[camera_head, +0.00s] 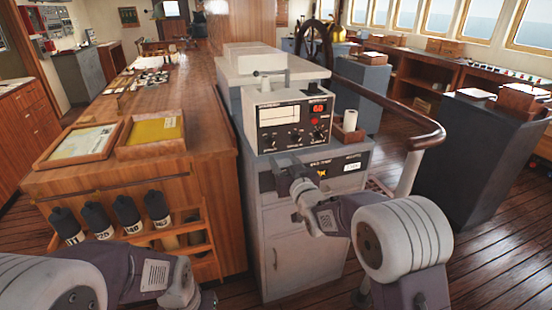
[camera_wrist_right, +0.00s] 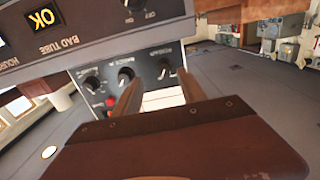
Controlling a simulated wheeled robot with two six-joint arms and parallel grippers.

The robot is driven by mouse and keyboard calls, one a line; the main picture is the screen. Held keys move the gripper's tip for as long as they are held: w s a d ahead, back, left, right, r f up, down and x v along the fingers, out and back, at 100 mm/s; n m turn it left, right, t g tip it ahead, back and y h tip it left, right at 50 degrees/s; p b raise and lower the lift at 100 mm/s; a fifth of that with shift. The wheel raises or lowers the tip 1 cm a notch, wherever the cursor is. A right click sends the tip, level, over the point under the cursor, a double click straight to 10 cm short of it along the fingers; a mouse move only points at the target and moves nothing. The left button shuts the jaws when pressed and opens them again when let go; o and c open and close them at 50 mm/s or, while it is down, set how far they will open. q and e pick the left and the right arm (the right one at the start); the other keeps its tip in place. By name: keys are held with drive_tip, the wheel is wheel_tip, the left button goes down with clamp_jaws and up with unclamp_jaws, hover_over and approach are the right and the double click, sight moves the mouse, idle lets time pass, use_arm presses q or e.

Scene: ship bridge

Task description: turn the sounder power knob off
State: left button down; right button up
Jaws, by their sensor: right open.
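The grey sounder unit (camera_head: 262,142) stands on a grey cabinet, with a row of black knobs and a red lit display. Below it is a panel (camera_head: 345,168) with a small yellow light. My right gripper (camera_head: 288,170) is open in front of these panels. The right wrist view is upside down. There the open right gripper (camera_wrist_right: 160,88) points at the knob row, with one knob (camera_wrist_right: 165,69) between the fingers in the picture; contact is not visible. A knob marked ON and OFF (camera_wrist_right: 136,5) sits on the neighbouring panel. My left gripper (camera_head: 207,300) is barely visible at the bottom edge.
A wooden counter (camera_head: 190,110) with two trays runs along the left, and several dark bottles (camera_head: 128,212) stand in its front rack. A curved wooden handrail (camera_head: 425,137) passes right of the cabinet. A cup (camera_head: 350,121) stands beside the sounder unit.

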sight(273, 146)
drive_tip(key=x, duration=0.4)
drive_tip(key=p+x, duration=0.1)
drive_tip(key=x, duration=0.2)
drive_tip(key=shift+s+a+r, duration=0.1)
drive_tip(key=shift+a+r, duration=0.15)
drive_tip(key=shift+w+a+r, duration=0.1)
drive_tip(key=shift+w+a, duration=0.15)
drive_tip(key=shift+w, duration=0.4)
clamp_jaws()
